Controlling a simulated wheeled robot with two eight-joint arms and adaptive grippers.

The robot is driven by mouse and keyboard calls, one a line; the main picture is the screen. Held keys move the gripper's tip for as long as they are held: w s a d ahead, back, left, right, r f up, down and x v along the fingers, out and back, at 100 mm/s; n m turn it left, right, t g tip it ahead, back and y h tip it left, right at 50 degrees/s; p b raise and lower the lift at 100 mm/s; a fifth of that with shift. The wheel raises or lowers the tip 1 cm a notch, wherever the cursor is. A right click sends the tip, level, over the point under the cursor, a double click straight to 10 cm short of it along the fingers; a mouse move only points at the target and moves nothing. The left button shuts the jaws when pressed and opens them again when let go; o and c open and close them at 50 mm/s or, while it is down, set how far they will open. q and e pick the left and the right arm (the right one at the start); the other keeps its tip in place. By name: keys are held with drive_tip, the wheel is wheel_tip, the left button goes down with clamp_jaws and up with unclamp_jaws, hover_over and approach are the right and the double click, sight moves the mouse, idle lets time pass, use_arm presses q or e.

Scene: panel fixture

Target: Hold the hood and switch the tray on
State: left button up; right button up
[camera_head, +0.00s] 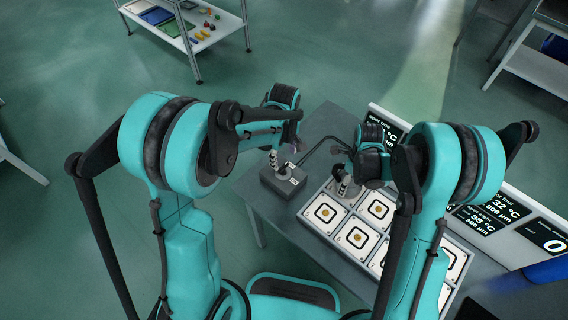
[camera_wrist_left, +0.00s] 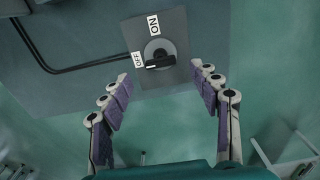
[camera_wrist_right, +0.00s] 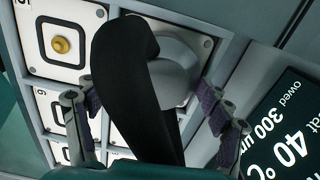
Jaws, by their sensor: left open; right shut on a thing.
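The grey switch box (camera_head: 281,183) stands at the table's far left corner, beside the tray (camera_head: 318,232) of white tiles with black square marks. In the left wrist view its round knob (camera_wrist_left: 157,47) has a black lever pointing at the OFF label (camera_wrist_left: 138,60); the ON label (camera_wrist_left: 153,24) is beside it. My left gripper (camera_wrist_left: 161,75) is open and empty above the box, its fingers spread near the knob. My right gripper (camera_wrist_right: 148,105) is shut on the hood (camera_wrist_right: 177,68), a grey rounded piece with a black curved part in front of it. The hood is over a far tile; its contact is partly hidden.
A black cable (camera_head: 322,142) runs from the switch box toward the hood. Dark display panels (camera_head: 487,213) line the table's right side. A shelf cart (camera_head: 187,24) with small coloured items stands at the back left. Open floor lies left of the table.

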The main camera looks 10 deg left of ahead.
sight(284, 166)
use_arm(q)
wheel_tip(284, 166, down, 5)
drive_tip(key=shift+f, duration=0.15)
drive_tip(key=c, duration=1.2)
